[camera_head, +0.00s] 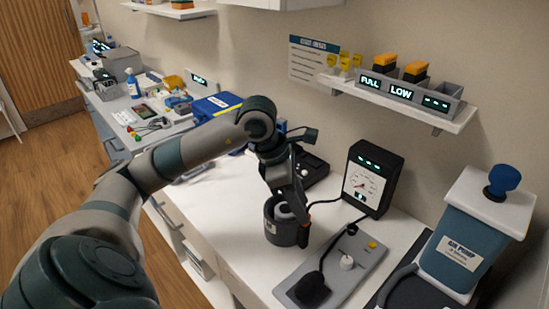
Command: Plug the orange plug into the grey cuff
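The grey cuff (287,232) is a dark grey ring-shaped roll with a small white label, standing on the white counter. A pale round part shows inside it. My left gripper (303,208) points down at the right rim of the cuff. A small orange piece, which looks like the orange plug (309,204), shows between its dark fingertips, with a black hose running right towards the gauge box. The gripper appears shut on it. The fingers cover most of the plug, and I cannot tell whether it touches the cuff. My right gripper is not in view.
The black gauge box (371,180) stands right of the cuff. A grey panel (361,262) with a black bulb (312,291) lies in front. A blue pump box (463,240) is at the right. A black tray (309,172) lies behind. Bare counter lies left of the cuff.

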